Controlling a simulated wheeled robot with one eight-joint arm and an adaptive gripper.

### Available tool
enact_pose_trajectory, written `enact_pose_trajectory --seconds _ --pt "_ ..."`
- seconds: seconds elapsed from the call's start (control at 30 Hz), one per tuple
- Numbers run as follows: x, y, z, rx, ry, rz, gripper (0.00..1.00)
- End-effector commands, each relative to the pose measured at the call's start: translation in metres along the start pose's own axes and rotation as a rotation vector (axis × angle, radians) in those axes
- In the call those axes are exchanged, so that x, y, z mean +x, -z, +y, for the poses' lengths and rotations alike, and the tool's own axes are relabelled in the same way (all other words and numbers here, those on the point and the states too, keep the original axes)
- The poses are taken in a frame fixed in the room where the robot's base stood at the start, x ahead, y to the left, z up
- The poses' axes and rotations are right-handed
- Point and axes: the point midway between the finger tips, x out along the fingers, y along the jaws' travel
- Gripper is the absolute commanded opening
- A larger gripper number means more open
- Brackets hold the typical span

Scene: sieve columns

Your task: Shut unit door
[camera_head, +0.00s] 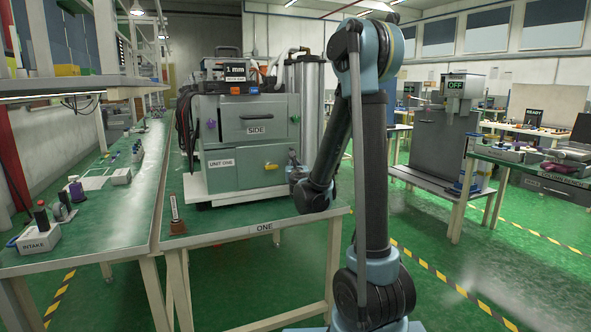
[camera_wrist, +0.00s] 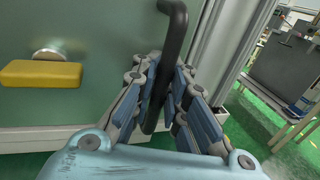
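The unit (camera_head: 222,172), a grey-green cabinet labelled UNIT ONE, stands on the green bench ahead. Its lower front panel bears a yellow latch (camera_head: 271,167), which also shows at left in the wrist view (camera_wrist: 40,74). This panel looks about flush with the cabinet front; whether a small gap is left I cannot tell. A black upright handle (camera_wrist: 175,28) stands out from the panel, right of the latch. My gripper (camera_wrist: 165,84) is at the panel's right side, its fingers closed in on both sides of the handle. In the head view, my arm partly hides this spot.
An upper panel labelled SIDE (camera_head: 257,130) has a black handle. A display box (camera_head: 233,70) sits on top, with a metal cylinder (camera_head: 304,100) behind at right. A small brown-based stand (camera_head: 177,226) is at the front left of the bench. An intake box (camera_head: 38,240) is at far left.

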Motion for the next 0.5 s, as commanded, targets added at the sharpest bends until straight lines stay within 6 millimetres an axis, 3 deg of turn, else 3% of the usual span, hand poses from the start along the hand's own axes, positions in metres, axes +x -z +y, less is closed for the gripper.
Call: enact_pose_trajectory --seconds 0.5 --pt "-0.0093 0.0001 0.0005 0.000 -0.001 0.000 0.30"
